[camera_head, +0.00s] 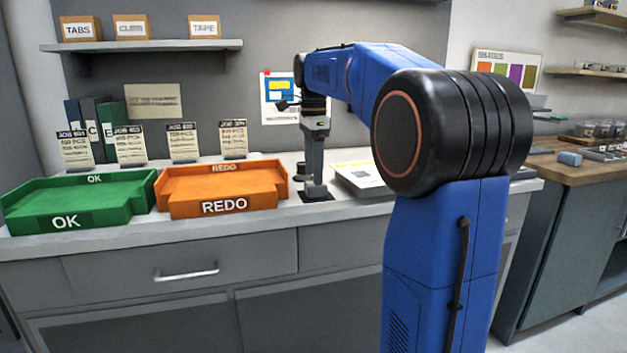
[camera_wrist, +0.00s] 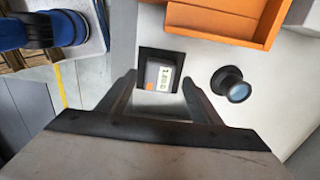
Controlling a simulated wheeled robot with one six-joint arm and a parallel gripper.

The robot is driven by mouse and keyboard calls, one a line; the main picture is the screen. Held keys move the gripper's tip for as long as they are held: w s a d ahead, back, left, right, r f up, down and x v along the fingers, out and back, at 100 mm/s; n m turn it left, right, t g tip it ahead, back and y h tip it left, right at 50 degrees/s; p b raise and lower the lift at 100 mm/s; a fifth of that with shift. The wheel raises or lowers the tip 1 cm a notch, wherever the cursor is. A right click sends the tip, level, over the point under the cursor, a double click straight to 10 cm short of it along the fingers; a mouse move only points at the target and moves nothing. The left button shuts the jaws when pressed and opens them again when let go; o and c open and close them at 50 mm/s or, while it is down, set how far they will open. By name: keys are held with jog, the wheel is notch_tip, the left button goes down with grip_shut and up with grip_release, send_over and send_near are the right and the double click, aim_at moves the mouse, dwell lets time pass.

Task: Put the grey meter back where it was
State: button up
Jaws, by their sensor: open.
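The grey meter (camera_wrist: 160,76), with a pale display and an orange spot, sits on a black square (camera_wrist: 146,55) on the light worktop in the wrist view. My gripper (camera_wrist: 159,82) is open, with one finger on each side of the meter in the picture. I cannot tell whether the fingers touch it. In the head view my gripper (camera_head: 314,188) points down over the black square (camera_head: 320,198), right of the orange REDO tray. The meter cannot be made out clearly there.
The orange REDO tray (camera_head: 222,190) and green OK tray (camera_head: 78,202) stand left on the worktop. A black round piece with a bluish lens (camera_wrist: 232,86) stands near the meter. A pale flat box (camera_head: 362,180) lies right of my gripper. Cards stand behind the trays.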

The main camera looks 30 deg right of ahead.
notch_tip(320, 180, up, 8)
jog(key=shift+r, duration=0.25)
jog(key=s+a+f+n+t, duration=0.1)
jog(key=s+a+f+n, duration=0.4)
jog(key=s+f, duration=0.5)
jog(key=s+a+f+n+t, duration=0.2)
jog(key=s+a+f+n, duration=0.3)
jog(key=s+f+n, duration=0.4)
jog(key=s+a+f+n+t, duration=0.1)
jog(key=s+a+f+n, duration=0.4)
jog(key=s+f, duration=0.6)
jog(key=shift+s+f+n+t, duration=0.2)
jog(key=shift+f+n+t, duration=0.2)
jog(key=shift+n, duration=0.7)
jog(key=shift+a+r, duration=0.1)
